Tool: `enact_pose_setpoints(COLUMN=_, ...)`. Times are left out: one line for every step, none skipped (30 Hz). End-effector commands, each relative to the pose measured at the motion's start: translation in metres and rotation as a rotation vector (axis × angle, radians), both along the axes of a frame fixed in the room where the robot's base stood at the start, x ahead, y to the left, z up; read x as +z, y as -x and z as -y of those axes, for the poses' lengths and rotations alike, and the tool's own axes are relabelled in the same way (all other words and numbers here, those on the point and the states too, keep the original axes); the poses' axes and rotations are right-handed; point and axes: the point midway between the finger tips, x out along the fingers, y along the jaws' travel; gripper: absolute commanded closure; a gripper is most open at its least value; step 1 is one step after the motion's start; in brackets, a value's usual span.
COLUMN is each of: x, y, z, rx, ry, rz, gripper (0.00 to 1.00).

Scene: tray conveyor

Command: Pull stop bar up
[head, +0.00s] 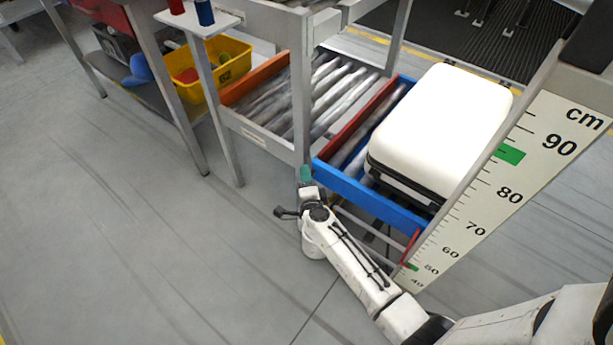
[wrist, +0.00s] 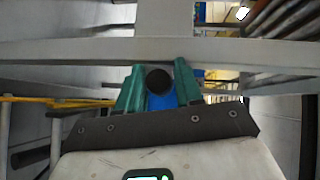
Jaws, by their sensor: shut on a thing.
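A red bar (head: 362,122), likely the stop bar, crosses the rollers between the plain roller section and the blue-sided section. My gripper (head: 306,174) is low at the near left corner of the blue side, beside a grey frame post. In the wrist view, its green fingers (wrist: 158,80) are shut on a round black knob (wrist: 158,81), with a blue part (wrist: 165,102) behind it. The knob is hidden in the head view, and its link to the red bar cannot be seen.
A white suitcase (head: 440,125) lies on the blue-sided section (head: 370,197). A centimetre scale board (head: 510,170) stands at right. A yellow bin (head: 222,72) sits on the shelf at upper left. Grey frame legs stand near my arm. The floor at left is clear.

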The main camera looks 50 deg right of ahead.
Motion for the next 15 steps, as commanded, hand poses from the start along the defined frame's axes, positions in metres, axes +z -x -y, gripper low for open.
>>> enact_pose_setpoints(x=0.0047, y=-0.0010, z=0.0008, rx=-0.002, ry=0.006, rz=0.007, gripper=1.00)
enact_pose_setpoints(x=0.0049, y=-0.0010, z=0.0008, rx=-0.002, ry=0.006, rz=0.007, gripper=1.00)
enact_pose_setpoints(x=0.0053, y=-0.0012, z=0.0009, rx=-0.002, ry=0.007, rz=0.008, gripper=1.00)
enact_pose_setpoints(x=0.0055, y=-0.0012, z=0.0010, rx=-0.002, ry=0.007, rz=0.008, gripper=1.00)
enact_pose_setpoints(x=0.0058, y=-0.0013, z=0.0010, rx=-0.002, ry=0.007, rz=0.009, gripper=1.00)
enact_pose_setpoints(x=0.0061, y=-0.0014, z=0.0010, rx=-0.002, ry=0.007, rz=0.009, gripper=1.00)
enact_pose_setpoints(x=0.0063, y=-0.0015, z=0.0011, rx=-0.002, ry=0.007, rz=0.009, gripper=0.62)
enact_pose_setpoints(x=0.0064, y=-0.0016, z=0.0012, rx=-0.002, ry=0.007, rz=0.010, gripper=0.59)
enact_pose_setpoints(x=0.0064, y=-0.0016, z=0.0012, rx=-0.002, ry=0.007, rz=0.009, gripper=0.55)
enact_pose_setpoints(x=0.0063, y=-0.0016, z=0.0012, rx=-0.002, ry=0.007, rz=0.009, gripper=0.53)
enact_pose_setpoints(x=0.0060, y=-0.0015, z=0.0012, rx=-0.002, ry=0.007, rz=0.009, gripper=0.50)
enact_pose_setpoints(x=0.0057, y=-0.0015, z=0.0011, rx=-0.002, ry=0.006, rz=0.009, gripper=0.46)
enact_pose_setpoints(x=0.0054, y=-0.0014, z=0.0011, rx=-0.002, ry=0.006, rz=0.009, gripper=0.45)
enact_pose_setpoints(x=0.0051, y=-0.0013, z=0.0010, rx=-0.002, ry=0.005, rz=0.008, gripper=0.45)
enact_pose_setpoints(x=0.0047, y=-0.0013, z=0.0010, rx=-0.001, ry=0.005, rz=0.008, gripper=0.45)
